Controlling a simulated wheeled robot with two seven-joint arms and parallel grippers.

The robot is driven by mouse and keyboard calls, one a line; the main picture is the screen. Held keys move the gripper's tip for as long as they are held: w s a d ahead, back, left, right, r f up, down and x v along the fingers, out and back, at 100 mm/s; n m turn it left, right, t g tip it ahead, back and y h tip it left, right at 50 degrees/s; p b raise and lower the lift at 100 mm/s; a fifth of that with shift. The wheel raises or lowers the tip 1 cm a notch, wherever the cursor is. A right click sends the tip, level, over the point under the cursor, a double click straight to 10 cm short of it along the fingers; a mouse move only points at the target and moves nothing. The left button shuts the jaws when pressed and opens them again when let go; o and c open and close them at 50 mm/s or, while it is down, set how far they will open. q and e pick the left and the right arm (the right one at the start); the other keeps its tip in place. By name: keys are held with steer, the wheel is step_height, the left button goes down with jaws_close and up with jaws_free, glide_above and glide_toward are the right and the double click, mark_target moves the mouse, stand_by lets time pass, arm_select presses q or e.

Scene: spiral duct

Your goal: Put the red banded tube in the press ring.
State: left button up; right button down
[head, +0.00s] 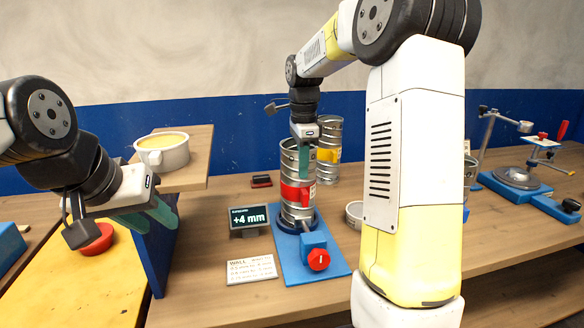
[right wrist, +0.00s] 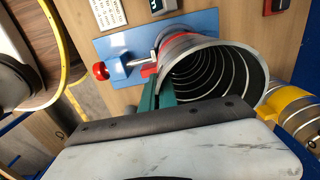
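The red banded tube (head: 289,192), a ribbed metal cylinder with a red band, stands roughly upright at the press ring (head: 312,216) on a blue base plate (head: 330,268). Its lower end is at the dark blue ring; how deep it sits is hidden. My right gripper (head: 304,160) is at the tube's upper rim. In the right wrist view its green fingers (right wrist: 159,93) are close together across the tube wall, one apparently inside, and the tube's open mouth (right wrist: 212,80) shows beside them. My left gripper (head: 152,217) is empty, its green fingers apart, near a red button (head: 98,238).
A display (head: 249,218) reads +4 mm, with a printed card (head: 251,269) before it. A red knob (head: 318,259) is on the base plate. A yellow banded tube (head: 327,152) stands behind. A blue upright panel (head: 157,245) and a raised shelf with a pot (head: 163,157) are left.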

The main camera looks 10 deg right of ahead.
steer(key=c, duration=1.7)
jaws_free()
steer(key=shift+f, duration=0.1)
